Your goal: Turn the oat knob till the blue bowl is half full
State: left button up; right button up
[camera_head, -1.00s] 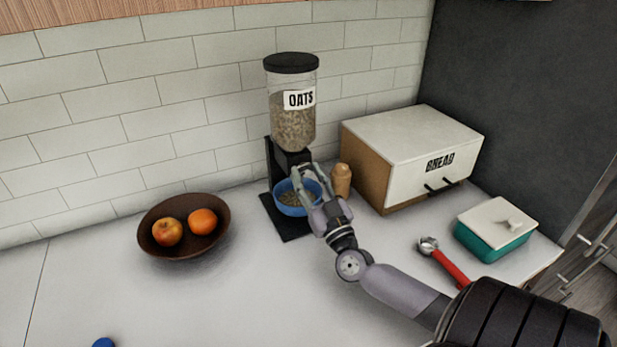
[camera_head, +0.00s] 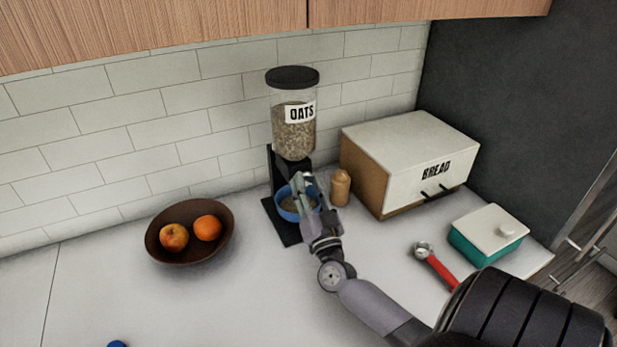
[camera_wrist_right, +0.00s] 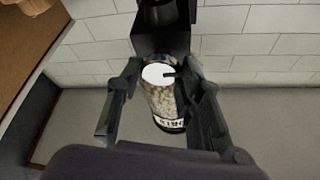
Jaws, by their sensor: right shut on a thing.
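The oat dispenser (camera_head: 293,135) stands against the tiled wall, a clear jar marked OATS over a black stand. The blue bowl (camera_head: 282,207) sits on the stand's base under the jar, with tan oats visible inside; my gripper partly covers it, so its level is hard to read. My right gripper (camera_head: 302,184) is at the dispenser's front, just above the bowl, shut on the oat knob, which it hides in the head view. In the right wrist view, upside down, a pale round face (camera_wrist_right: 157,74) shows between the fingers. My left gripper is not in view.
A brown fruit bowl (camera_head: 160,252) stands left. A wooden shaker (camera_head: 340,187) and the bread box (camera_head: 410,155) are close on the right. A red-handled tool (camera_head: 440,268) and a teal lidded dish (camera_head: 488,236) lie further right.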

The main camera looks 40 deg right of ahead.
jog(key=m+p, duration=0.1)
jog(key=m, duration=0.1)
jog(key=m+g+h+p, duration=0.1)
jog(key=m, duration=0.1)
jog(key=m+g+p, duration=0.1)
jog(key=shift+a+r+m+h+p, duration=0.1)
jog(key=shift+r+m+h+p, duration=0.15)
jog(key=shift+m+h+p, duration=0.15)
jog(key=shift+f+m+g+h+p, duration=0.15)
jog(key=shift+m+g+p, duration=0.2)
jog(key=shift+m+p, duration=0.35)
jog(key=shift+r+m+g+h+p, duration=0.15)
jog(key=shift+m+g+p, duration=0.2)
jog(key=shift+m, duration=0.55)
jog(key=shift+f, duration=0.15)
jog(key=o, duration=1.2)
jog(key=shift+c, duration=0.2)
jog(key=v, duration=1.2)
jog(key=shift+a, duration=0.1)
